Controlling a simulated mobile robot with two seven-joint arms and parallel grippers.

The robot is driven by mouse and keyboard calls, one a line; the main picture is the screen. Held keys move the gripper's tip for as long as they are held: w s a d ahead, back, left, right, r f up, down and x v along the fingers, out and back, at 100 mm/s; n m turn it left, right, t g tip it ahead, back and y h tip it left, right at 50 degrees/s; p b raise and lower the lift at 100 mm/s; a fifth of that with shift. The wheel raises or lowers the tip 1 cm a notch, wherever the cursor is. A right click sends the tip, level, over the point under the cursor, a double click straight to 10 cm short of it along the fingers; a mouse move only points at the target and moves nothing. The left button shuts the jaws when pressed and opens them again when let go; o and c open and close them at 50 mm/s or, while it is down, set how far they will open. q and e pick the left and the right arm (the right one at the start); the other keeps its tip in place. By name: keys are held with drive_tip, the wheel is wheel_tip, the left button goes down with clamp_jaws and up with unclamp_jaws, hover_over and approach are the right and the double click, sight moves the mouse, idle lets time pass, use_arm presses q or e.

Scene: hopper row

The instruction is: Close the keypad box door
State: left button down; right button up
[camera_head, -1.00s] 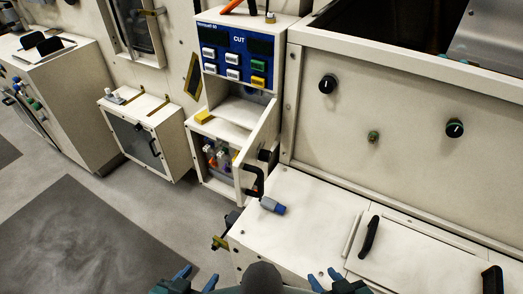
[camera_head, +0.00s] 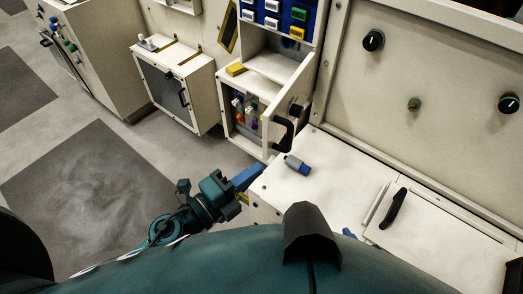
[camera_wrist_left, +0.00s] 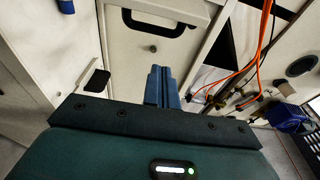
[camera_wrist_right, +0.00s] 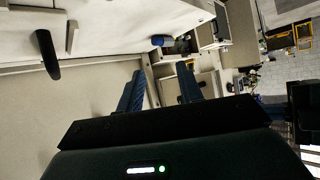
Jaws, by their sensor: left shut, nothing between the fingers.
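The keypad box (camera_head: 257,82) stands at centre, with the lower part of its blue keypad (camera_head: 288,14) at the top edge of the head view. Its door (camera_head: 289,101) stands open towards me, with a black handle (camera_head: 284,132). A black handle on a pale panel (camera_wrist_left: 155,27) also shows in the left wrist view, ahead of the fingers. My left gripper (camera_head: 252,174) is shut and empty, below and left of the door, apart from it. Its blue fingers are together in the left wrist view (camera_wrist_left: 160,84). My right gripper (camera_wrist_right: 160,88) is open and empty.
A small cabinet (camera_head: 180,88) stands to the left. Orange cables (camera_wrist_left: 245,70) hang near the left fingers. Floor at left is clear.

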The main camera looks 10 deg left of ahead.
use_arm(q)
drive_tip(key=p+x, duration=0.2)
drive_tip(key=x, duration=0.8)
drive_tip(key=a, duration=0.2)
drive_tip(key=w+a+b, duration=0.1)
drive_tip(key=a, duration=0.1)
drive_tip(key=shift+w+a, duration=0.1)
